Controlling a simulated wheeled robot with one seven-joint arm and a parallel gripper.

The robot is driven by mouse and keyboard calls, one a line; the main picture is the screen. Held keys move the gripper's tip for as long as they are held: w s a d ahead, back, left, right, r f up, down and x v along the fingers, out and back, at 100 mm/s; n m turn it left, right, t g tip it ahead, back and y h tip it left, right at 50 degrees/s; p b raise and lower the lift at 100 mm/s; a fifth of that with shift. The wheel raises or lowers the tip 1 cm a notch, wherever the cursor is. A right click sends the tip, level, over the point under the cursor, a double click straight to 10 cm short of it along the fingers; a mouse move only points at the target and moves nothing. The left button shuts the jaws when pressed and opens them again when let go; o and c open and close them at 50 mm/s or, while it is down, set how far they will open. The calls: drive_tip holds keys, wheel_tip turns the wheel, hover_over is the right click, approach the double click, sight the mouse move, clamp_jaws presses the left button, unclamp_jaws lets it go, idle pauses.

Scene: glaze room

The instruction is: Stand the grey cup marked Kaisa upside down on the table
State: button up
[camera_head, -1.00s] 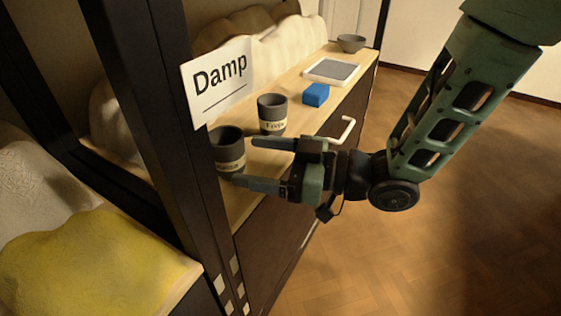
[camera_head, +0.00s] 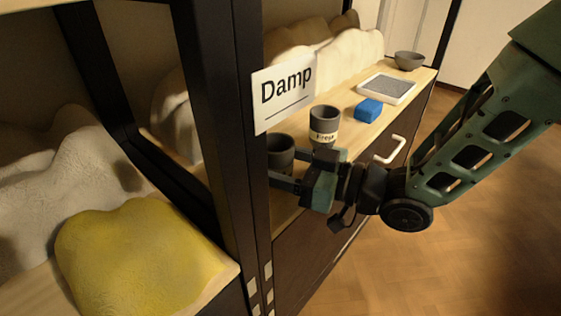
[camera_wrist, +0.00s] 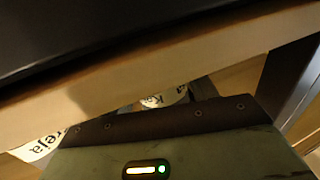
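The grey cup marked Kaisa (camera_head: 281,145) stands upright on the wooden shelf board, partly hidden by the dark post, the sign and my fingers. Its label is hidden in the head view. A label starting "Ka" (camera_wrist: 155,100) shows in the wrist view, partly covered by my gripper body. My gripper (camera_head: 284,170) is open, its fingers apart and level with the cup's lower part; I cannot tell whether they touch it. A second grey cup, marked Freja (camera_head: 323,124), stands upright just behind; part of its label shows in the wrist view (camera_wrist: 42,147).
A "Damp" sign (camera_head: 284,92) hangs by the dark post (camera_head: 225,120). Behind the cups are a blue block (camera_head: 369,109), a white-framed tray (camera_head: 404,89) and a grey bowl (camera_head: 409,60). Pale wrapped lumps (camera_head: 330,60) line the back. A yellow lump (camera_head: 140,255) lies left.

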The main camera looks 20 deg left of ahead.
drive_tip(key=c, duration=0.4)
drive_tip(key=shift+c, duration=0.2)
drive_tip(key=shift+r, duration=0.15)
drive_tip(key=shift+r+p, duration=1.05)
drive_tip(key=shift+r, duration=0.1)
drive_tip(key=s+d, duration=0.1)
drive_tip(key=d, duration=1.3)
